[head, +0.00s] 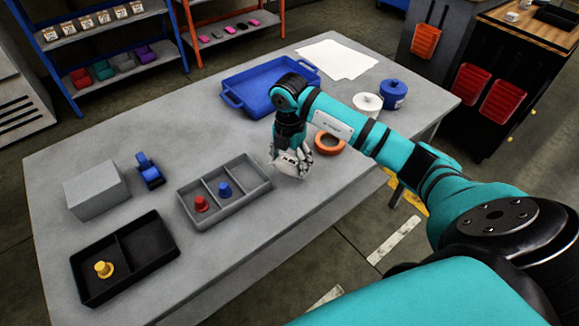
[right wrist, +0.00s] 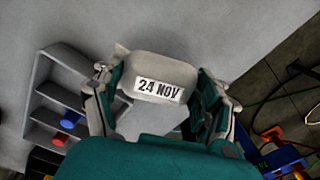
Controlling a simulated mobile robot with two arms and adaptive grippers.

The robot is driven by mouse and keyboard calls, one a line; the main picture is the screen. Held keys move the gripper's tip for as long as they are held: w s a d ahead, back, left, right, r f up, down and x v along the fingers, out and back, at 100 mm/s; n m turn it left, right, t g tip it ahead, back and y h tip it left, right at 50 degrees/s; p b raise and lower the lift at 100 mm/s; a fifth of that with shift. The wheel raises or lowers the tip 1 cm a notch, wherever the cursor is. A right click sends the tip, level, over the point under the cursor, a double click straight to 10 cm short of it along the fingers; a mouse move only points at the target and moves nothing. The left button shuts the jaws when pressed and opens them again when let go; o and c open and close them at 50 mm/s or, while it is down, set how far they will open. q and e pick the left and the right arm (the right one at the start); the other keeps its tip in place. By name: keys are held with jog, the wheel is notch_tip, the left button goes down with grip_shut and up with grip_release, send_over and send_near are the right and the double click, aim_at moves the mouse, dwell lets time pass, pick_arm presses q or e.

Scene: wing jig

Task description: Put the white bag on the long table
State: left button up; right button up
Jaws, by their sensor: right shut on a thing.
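The white bag (right wrist: 158,66), with a label reading "24 NOV", sits between the two fingers of my right gripper (right wrist: 160,100) in the right wrist view. In the head view my right gripper (head: 291,163) points down at the long grey table (head: 330,195), shut on the bag, which is mostly hidden by the fingers. The bag is low over the table, just right of the grey divided tray; I cannot tell whether it touches the top. My left gripper is not in view.
The grey divided tray (head: 233,207) holds a red and a blue piece. A black tray (head: 160,237), grey box (head: 96,189), blue tray (head: 237,110), orange ring (head: 329,143) and two lidded pots (head: 393,93) also stand here. The table's front right is clear.

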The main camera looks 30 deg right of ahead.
aim_at(290, 169)
notch_tip(290, 169, down, 3)
jog(key=shift+r+p, duration=0.2)
jog(key=shift+p, duration=0.15)
jog(key=shift+f, duration=0.45)
jog(key=shift+f, duration=0.15)
jog(key=o, duration=1.2)
